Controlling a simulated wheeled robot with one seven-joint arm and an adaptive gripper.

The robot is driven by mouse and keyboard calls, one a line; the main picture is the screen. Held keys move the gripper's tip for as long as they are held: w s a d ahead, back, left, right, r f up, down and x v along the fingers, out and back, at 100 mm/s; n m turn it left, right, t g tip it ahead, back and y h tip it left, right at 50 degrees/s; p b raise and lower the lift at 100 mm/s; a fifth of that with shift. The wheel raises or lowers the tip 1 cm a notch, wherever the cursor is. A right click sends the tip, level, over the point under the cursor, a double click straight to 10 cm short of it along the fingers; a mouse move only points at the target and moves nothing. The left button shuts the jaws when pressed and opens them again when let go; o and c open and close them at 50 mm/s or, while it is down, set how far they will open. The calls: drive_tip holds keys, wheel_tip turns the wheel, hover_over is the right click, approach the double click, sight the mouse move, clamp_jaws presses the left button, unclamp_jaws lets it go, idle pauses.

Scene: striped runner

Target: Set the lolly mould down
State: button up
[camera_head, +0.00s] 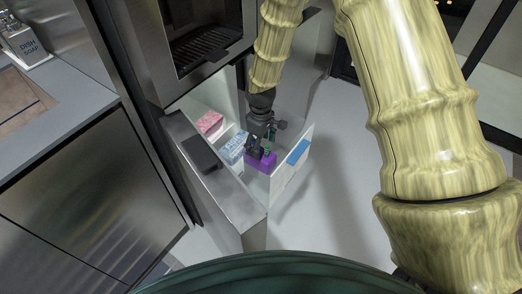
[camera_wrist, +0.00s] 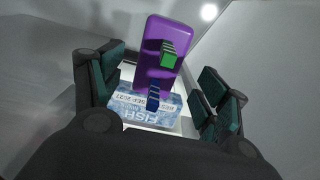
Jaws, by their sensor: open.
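The purple lolly mould (camera_head: 262,165) sits in the pulled-out drawer, beside a blue-and-white box. In the wrist view the mould (camera_wrist: 157,42) shows as a purple block with a green piece and dark blue pieces on it. My gripper (camera_head: 261,142) is over the mould inside the drawer area. In the wrist view its two dark green finger pads (camera_wrist: 162,82) are spread wide, with the mould seen in the gap between them. I see no pad touching the mould. In the head view my gripper hides part of the mould's top.
The drawer (camera_head: 302,167) has pale walls with a blue patch on the right one. A blue-and-white fish box (camera_head: 235,148) and a red-and-white box (camera_head: 209,122) stand left of the mould.

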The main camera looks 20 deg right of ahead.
sight(261, 153)
wheel_tip(261, 153, up, 6)
drive_tip(key=shift+r, duration=0.15)
drive_tip(key=shift+c, duration=0.4)
idle(1.0)
